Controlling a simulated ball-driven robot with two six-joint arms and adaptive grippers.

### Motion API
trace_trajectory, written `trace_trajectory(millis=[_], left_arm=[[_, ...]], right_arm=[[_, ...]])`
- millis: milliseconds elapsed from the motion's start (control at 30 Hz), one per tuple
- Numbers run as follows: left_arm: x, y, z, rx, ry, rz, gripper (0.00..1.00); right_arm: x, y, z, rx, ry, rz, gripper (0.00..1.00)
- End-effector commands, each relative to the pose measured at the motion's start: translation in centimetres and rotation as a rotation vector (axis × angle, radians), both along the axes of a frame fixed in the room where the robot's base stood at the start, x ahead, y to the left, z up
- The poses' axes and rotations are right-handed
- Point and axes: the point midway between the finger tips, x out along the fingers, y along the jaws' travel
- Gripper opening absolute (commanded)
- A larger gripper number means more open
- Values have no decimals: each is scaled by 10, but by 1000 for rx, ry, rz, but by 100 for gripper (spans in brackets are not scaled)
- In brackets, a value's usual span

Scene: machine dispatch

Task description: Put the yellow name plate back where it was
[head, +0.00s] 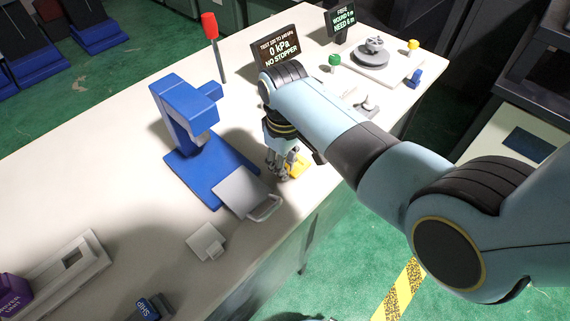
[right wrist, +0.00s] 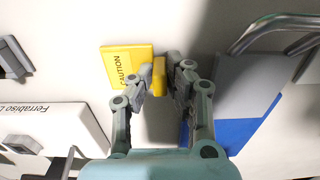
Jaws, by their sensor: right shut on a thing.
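The yellow name plate (head: 298,167) is at the front edge area of the white bench, right of the blue press. In the right wrist view the plate (right wrist: 122,68) shows the word CAUTION and has a raised yellow grip block. My right gripper (head: 284,174) points down at the plate. In the right wrist view its fingers (right wrist: 160,80) are shut on the yellow block. I cannot tell whether the plate touches the bench top. My left gripper is not in view.
A blue press (head: 185,125) with a grey plate and metal handle (head: 248,192) stands close left of my right gripper.

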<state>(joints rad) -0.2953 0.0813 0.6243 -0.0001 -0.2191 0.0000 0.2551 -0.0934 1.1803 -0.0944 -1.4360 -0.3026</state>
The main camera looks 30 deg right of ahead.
Motion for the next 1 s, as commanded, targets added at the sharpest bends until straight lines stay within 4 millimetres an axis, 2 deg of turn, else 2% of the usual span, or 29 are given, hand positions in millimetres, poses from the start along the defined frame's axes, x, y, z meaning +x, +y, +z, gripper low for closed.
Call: trace_trajectory(millis=[367, 400, 567, 833, 1000], left_arm=[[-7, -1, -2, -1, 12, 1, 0], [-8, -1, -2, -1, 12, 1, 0], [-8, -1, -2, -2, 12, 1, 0], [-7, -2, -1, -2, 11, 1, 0], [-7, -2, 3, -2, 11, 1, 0]], right_arm=[[0, 0, -6, 1, 0, 0, 0], [0, 0, -5, 1, 0, 0, 18], [0, 0, -5, 1, 0, 0, 37], [0, 0, -3, 1, -1, 0, 37], [1, 0, 16, 1, -4, -1, 37]])
